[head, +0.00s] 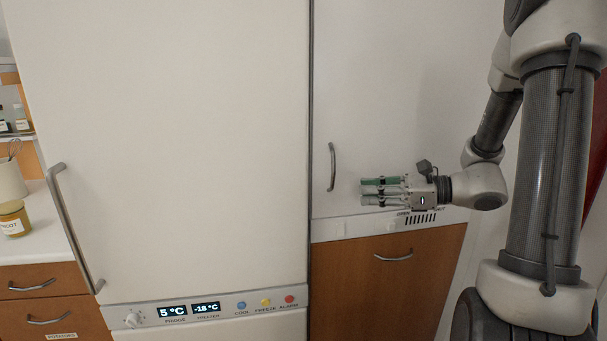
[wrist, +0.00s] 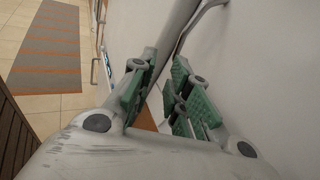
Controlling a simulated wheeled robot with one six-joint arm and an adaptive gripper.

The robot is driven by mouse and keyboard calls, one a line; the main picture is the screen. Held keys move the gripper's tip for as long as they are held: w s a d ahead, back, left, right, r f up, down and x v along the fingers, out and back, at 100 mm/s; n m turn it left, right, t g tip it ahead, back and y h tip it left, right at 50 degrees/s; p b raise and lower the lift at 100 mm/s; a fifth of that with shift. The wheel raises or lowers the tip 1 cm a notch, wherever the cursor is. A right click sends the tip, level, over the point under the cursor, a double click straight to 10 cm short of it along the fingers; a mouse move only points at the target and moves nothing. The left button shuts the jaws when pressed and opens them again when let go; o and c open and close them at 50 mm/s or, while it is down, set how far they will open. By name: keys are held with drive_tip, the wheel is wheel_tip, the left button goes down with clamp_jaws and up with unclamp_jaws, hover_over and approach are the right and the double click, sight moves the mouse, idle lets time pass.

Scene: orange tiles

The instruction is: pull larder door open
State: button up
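The larder door appears to be the tall white door (head: 420,80) right of the fridge, and it looks shut. Its curved grey upright handle (head: 332,167) is near the door's left edge. The handle also shows at the top of the wrist view (wrist: 203,14), beyond the fingertips. My gripper (head: 368,191) is in front of the door's lower part, right of the handle and a little lower, its fingers pointing left. In the wrist view its green-padded fingers (wrist: 163,68) are apart with nothing held between them. The gripper is not touching the handle.
A white fridge (head: 160,120) with a long handle (head: 70,225) and a display panel (head: 205,308) stands left. Below the larder door are a vent strip (head: 360,226) and a wooden front (head: 350,290) with a handle. A striped mat (wrist: 48,50) lies on the tiled floor.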

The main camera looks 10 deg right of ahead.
wheel_tip(320, 180, up, 5)
drive_tip(key=w+a+m+t+y, duration=0.1)
drive_tip(key=w+m+t, duration=0.1)
drive_tip(key=w, duration=0.1)
hover_over(332, 190)
drive_tip(key=shift+w+d+f, duration=0.15)
drive_tip(key=shift+w+f, duration=0.05)
drive_tip(key=shift+w, duration=0.05)
clamp_jaws()
